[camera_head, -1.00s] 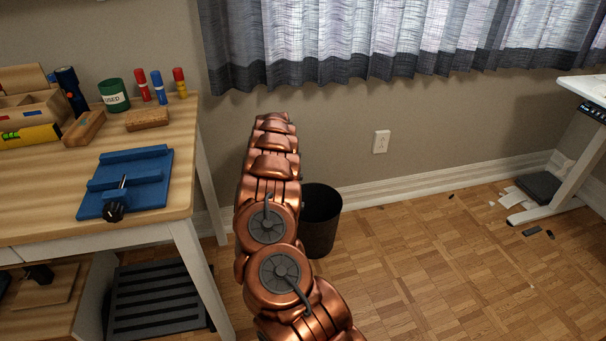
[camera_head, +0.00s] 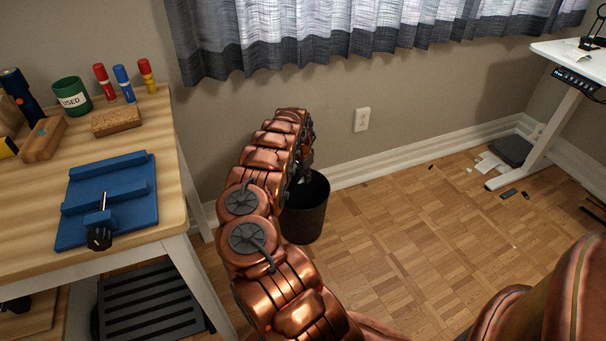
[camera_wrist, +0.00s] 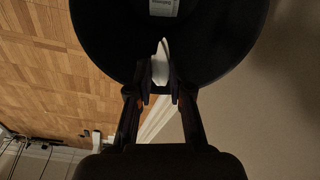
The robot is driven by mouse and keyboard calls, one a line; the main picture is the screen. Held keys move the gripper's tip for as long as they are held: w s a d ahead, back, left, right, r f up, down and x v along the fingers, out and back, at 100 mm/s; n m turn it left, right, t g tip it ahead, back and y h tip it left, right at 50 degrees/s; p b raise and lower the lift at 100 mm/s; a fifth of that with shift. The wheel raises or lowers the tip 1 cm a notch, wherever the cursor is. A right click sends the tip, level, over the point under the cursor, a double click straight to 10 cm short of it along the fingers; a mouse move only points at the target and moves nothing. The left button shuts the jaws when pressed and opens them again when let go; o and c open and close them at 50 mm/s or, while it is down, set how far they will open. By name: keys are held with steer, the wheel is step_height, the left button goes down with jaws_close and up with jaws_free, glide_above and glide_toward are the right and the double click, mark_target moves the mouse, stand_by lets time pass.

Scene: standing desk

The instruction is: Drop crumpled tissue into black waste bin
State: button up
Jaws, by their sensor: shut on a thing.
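The black waste bin (camera_head: 306,215) stands on the wood floor near the wall, partly hidden behind my copper arm. In the wrist view the bin's dark inside (camera_wrist: 112,32) fills the top of the picture, with a pale label-like patch inside it. My gripper (camera_wrist: 160,90) is shut on the white crumpled tissue (camera_wrist: 160,62), which sticks out from between the fingertips. In the wrist view the tissue overlaps the bin's opening. The exact height of the tissue relative to the rim is hard to tell. In the head view the tissue is hidden.
A wooden workbench (camera_head: 172,210) with a blue fixture (camera_head: 110,200), green cup (camera_head: 72,97) and markers stands at left. A white desk (camera_head: 570,62) stands at right. Small scraps lie on the floor near its foot. The floor right of the bin is mostly clear.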

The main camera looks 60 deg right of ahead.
mark_target(303, 179)
steer(key=shift+w+f+b, duration=0.1)
steer(key=shift+f+b, duration=0.8)
steer(key=shift+f, duration=0.95)
steer(key=o, duration=0.8)
steer(key=r, duration=0.6)
steer(key=a+r, duration=0.1)
steer(key=r, duration=0.3)
steer(key=shift+w+r, duration=0.1)
steer(key=shift+w, duration=0.05)
steer(key=shift+a+r, duration=0.2)
steer(key=shift+r, duration=0.7)
